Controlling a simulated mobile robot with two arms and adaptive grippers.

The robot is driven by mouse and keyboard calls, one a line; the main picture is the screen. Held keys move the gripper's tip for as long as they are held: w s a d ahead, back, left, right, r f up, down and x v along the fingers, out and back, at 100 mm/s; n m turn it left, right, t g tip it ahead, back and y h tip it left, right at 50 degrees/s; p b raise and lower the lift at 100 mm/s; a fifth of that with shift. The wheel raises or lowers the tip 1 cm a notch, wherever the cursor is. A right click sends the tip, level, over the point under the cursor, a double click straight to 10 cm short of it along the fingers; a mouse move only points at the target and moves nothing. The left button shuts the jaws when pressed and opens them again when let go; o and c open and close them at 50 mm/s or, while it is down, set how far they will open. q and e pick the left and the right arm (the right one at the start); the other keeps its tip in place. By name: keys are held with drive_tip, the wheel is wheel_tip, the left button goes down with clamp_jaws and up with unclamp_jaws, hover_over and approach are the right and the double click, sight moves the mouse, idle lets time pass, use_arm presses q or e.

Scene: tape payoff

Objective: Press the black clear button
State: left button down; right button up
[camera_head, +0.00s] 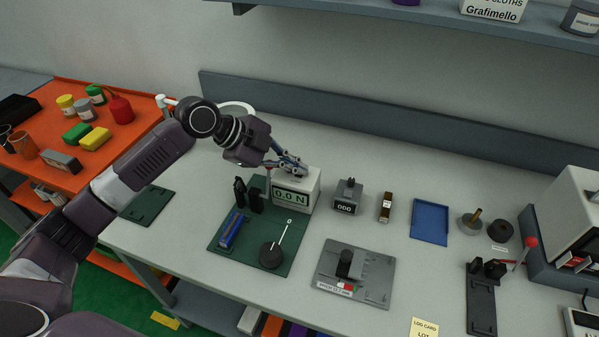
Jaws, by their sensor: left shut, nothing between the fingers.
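A white gauge box (312,184) with a display reading "0.0 N" (291,197) stands at the back of a green plate (225,242). My left gripper (299,168) is shut and empty, pointing down to the right, with its fingertips at the top of the gauge box. I cannot tell whether the tips touch it. A small dark spot shows by the tips, but I cannot make out the black clear button; the fingers may hide it. My right gripper is not in view.
The green plate carries black posts, a blue part (233,230) and a black dial (271,255). Right of the gauge stand a grey counter reading "000" (347,197), a small brown block (386,207) and a blue tray (431,222). A grey fixture (376,283) lies in front. A shelf (420,20) hangs above.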

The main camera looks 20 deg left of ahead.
sight(295, 175)
use_arm(q)
drive_tip(key=shift+a+r+p, duration=0.2)
drive_tip(key=shift+r+p, duration=0.4)
drive_tip(key=shift+p, duration=0.1)
drive_tip(key=shift+r, duration=0.1)
wheel_tip(295, 175, up, 5)
drive_tip(key=p, duration=0.4)
idle(0.5)
